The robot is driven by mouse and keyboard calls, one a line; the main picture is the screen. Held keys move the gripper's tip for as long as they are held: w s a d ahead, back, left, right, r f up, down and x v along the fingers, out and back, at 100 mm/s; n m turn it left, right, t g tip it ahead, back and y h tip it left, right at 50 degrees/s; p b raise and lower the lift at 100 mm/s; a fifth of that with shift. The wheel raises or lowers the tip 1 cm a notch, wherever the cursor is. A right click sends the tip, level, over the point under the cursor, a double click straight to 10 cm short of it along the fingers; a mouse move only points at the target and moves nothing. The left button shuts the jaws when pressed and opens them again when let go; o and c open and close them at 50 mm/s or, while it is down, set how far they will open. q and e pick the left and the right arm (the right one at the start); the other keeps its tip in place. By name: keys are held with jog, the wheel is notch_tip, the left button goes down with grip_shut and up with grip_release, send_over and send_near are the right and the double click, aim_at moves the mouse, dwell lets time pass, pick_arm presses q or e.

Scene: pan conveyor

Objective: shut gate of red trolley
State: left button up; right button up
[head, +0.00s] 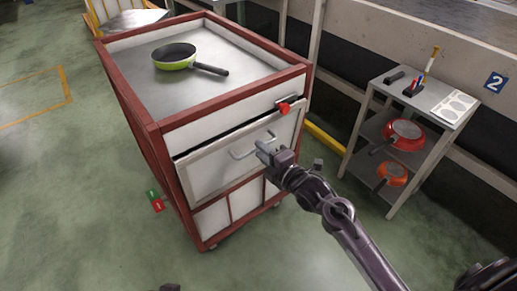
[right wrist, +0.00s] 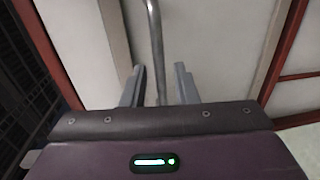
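The red trolley (head: 156,135) has a red frame, white panels and a grey top. Its white gate (head: 210,172) leans outward at the top, with a dark gap above it. A metal handle (head: 240,154) is on the gate, and a red latch (head: 285,107) sits at the gate's upper right. My right gripper (head: 264,151) is at the right end of the handle. In the right wrist view, its two fingers (right wrist: 160,88) stand apart on either side of the handle bar (right wrist: 156,45), with gaps visible. A small dark part at the head view's bottom edge may be my left gripper (head: 170,287).
A green pan (head: 175,57) lies on the trolley top. At right, a grey shelf (head: 398,148) holds a red pan (head: 404,134) and an orange pan (head: 391,174). A yellow bar (head: 326,138) is behind the trolley.

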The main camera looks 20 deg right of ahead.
jog(key=shift+x, duration=1.2)
grip_shut()
